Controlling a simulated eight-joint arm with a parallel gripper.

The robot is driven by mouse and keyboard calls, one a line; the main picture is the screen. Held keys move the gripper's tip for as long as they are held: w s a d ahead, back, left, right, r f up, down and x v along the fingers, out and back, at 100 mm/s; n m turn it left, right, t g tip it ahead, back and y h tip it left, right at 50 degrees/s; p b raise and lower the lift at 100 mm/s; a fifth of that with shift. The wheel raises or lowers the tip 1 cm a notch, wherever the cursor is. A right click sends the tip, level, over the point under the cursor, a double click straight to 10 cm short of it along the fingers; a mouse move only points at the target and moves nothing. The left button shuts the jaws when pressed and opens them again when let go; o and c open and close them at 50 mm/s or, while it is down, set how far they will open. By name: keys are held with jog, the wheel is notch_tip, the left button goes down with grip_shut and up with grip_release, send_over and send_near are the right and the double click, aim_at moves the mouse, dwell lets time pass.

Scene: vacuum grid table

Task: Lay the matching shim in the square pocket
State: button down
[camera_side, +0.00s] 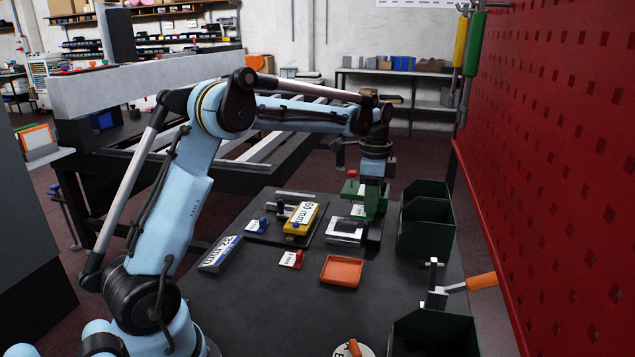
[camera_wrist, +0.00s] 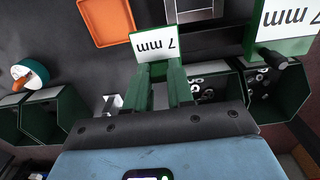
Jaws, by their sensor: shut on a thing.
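My gripper (camera_side: 374,186) is low over the far right of the dark table. In the wrist view my gripper (camera_wrist: 162,78) is shut on a green shim with a white "7 mm" label (camera_wrist: 155,44). In the side view the shim's label (camera_side: 357,210) shows beside green parts. A red shim (camera_side: 291,259) and a blue shim (camera_side: 256,226), each with a small label, lie apart. A silver square frame (camera_side: 346,231) stands just in front of my gripper; whether it is the pocket I cannot tell. The held shim's underside and contact are hidden.
A yellow "60 mm" block (camera_side: 301,218) and a grey "52 mm" block (camera_side: 221,253) stand left. An orange tray (camera_side: 341,271) is in front. Green bins (camera_side: 427,238) line the right. A toggle clamp (camera_side: 436,297) is nearer. Open table lies around the tray.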

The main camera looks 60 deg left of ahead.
jog(key=a+f, duration=0.1)
jog(key=a, duration=0.1)
jog(key=a+f, duration=0.2)
jog(key=a, duration=0.1)
jog(key=w+a+f, duration=0.1)
jog(key=a, duration=0.1)
jog(key=shift+a+f, duration=0.4)
jog(key=shift+f, duration=2)
jog(key=shift+f, duration=0.15)
jog(key=c, duration=1)
grip_release()
